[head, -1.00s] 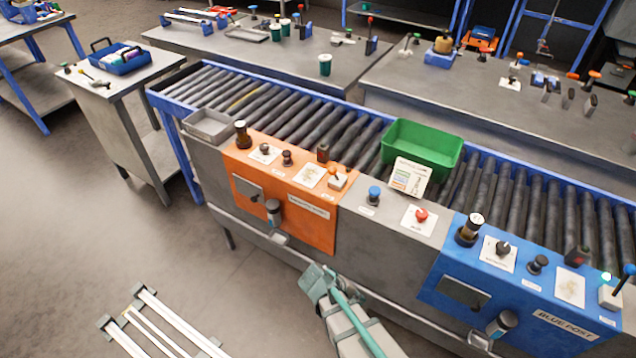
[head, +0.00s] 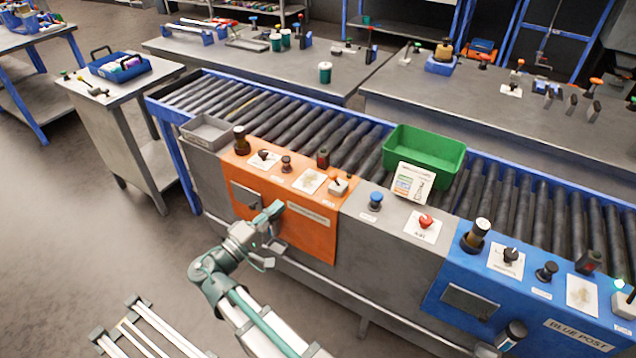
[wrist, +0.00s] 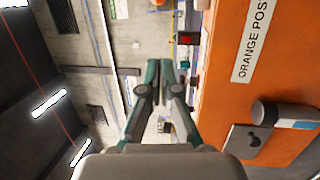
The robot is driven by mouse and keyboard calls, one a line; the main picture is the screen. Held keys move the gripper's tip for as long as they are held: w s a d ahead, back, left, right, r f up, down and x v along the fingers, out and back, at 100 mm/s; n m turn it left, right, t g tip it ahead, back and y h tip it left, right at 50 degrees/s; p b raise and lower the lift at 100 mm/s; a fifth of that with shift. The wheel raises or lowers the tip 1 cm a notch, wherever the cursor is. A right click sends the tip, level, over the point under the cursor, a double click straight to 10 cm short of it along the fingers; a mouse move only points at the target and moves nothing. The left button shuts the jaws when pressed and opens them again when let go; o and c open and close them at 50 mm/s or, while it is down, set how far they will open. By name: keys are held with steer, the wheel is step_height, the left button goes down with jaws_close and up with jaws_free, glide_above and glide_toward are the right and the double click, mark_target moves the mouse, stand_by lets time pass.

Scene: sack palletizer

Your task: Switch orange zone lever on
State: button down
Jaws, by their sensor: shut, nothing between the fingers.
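The orange post (head: 318,232) is an orange section of the console, with a row of controls on its top. My gripper (head: 277,208) is shut and empty. It is in front of the orange post's face, below and left of the lever. In the wrist view my gripper (wrist: 166,66) has its fingers together, with the orange face (wrist: 235,105) to the right; the lever cannot be made out there.
A grey-black cylinder (wrist: 285,115) projects from the face. A grey section with a red knob (head: 425,221) and the blue post (head: 465,270) lie right.

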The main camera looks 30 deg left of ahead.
steer(key=shift+d+r, duration=0.1)
stand_by(0.3)
steer(key=p, duration=0.2)
glide_toward(335, 180)
steer(key=w+a+r, duration=0.3)
steer(key=a, duration=0.1)
steer(key=shift+w+d+p, duration=0.2)
steer(key=shift+w+d, duration=0.45)
steer(key=shift+d, duration=0.15)
steer(key=shift+w+d+p, duration=0.15)
steer(key=shift+w+d, duration=0.45)
steer(key=shift+d, duration=0.25)
steer(key=shift+d, duration=0.1)
